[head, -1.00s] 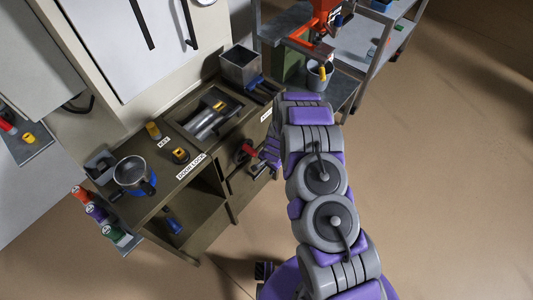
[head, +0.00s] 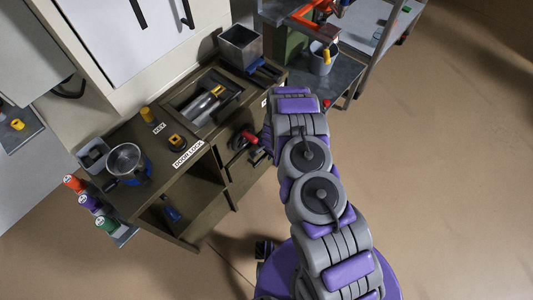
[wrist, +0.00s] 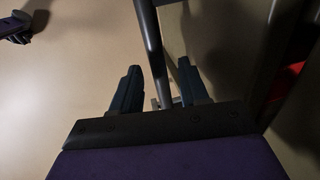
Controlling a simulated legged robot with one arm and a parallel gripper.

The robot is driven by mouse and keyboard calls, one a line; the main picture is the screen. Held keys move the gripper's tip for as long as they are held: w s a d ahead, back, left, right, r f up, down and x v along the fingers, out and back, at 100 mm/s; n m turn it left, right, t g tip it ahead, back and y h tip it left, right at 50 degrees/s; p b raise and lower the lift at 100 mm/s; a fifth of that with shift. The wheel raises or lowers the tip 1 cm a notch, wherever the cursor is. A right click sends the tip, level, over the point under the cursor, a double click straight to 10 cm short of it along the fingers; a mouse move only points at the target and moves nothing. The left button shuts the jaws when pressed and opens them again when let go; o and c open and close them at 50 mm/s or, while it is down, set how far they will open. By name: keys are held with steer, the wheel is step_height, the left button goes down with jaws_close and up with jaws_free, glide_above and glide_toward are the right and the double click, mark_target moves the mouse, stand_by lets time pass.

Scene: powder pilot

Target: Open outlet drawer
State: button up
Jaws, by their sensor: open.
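The olive cabinet (head: 215,190) stands left of my arm in the head view, with a front panel below its right part. A red-ended dark handle or lever (head: 248,136) sticks out from that front. No drawer label is readable; a white label at the right edge is mostly hidden by my arm. My gripper is largely hidden behind my arm in the head view, close to the cabinet front. In the wrist view my gripper (wrist: 158,72) has its two dark fingers apart. A grey bar (wrist: 151,45) passes between them in the picture; I cannot tell its depth or contact.
The cabinet top holds a steel pot (head: 124,160), a yellow-topped item (head: 147,114) and a grey box (head: 240,44). Several bottles (head: 90,203) hang at its left. A metal shelf with a grey bucket (head: 322,60) stands behind my arm. Floor to the right is clear.

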jaws_close()
stand_by(0.4)
stand_by(0.4)
